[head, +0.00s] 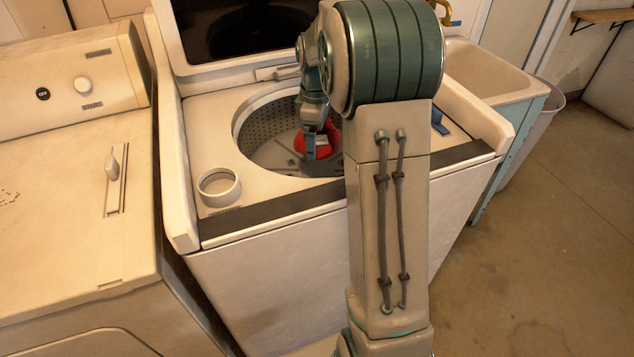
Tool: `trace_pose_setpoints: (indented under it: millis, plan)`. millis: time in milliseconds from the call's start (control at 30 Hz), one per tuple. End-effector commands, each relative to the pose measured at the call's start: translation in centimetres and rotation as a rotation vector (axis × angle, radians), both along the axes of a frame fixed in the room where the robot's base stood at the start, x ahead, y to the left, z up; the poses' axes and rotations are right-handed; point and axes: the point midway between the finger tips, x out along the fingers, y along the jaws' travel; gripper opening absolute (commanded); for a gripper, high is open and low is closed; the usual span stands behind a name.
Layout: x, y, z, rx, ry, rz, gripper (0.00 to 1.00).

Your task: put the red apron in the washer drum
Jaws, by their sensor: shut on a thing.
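The washer (270,228) stands in the middle with its lid up and its round drum (262,128) open at the top. My arm reaches over the washer, and my gripper (318,152) is down within the drum opening. It is shut on the red apron (306,147), which shows as a small red bundle. The arm hides part of the apron and the right side of the drum. I cannot tell whether the apron touches the drum floor.
A round white ring (219,188) is on the washer top, front left of the opening. A second appliance (75,210) with a control panel stands close on the left. A utility sink (490,75) and a pale bin (545,112) are on the right. The floor at right is clear.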

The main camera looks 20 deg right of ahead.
Motion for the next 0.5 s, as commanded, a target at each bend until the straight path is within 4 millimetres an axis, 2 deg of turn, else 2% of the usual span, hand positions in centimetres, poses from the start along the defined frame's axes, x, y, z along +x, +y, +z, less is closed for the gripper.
trace_pose_setpoints:
  millis: [33, 267, 500]
  plan:
    - [-0.1, -0.5, -0.9, 0.000, -0.002, 0.050, 0.65]
    - [-0.4, -1.5, -1.8, -0.001, -0.001, 0.196, 0.65]
    - [-0.5, -1.6, -5.5, -0.001, 0.001, 0.208, 0.65]
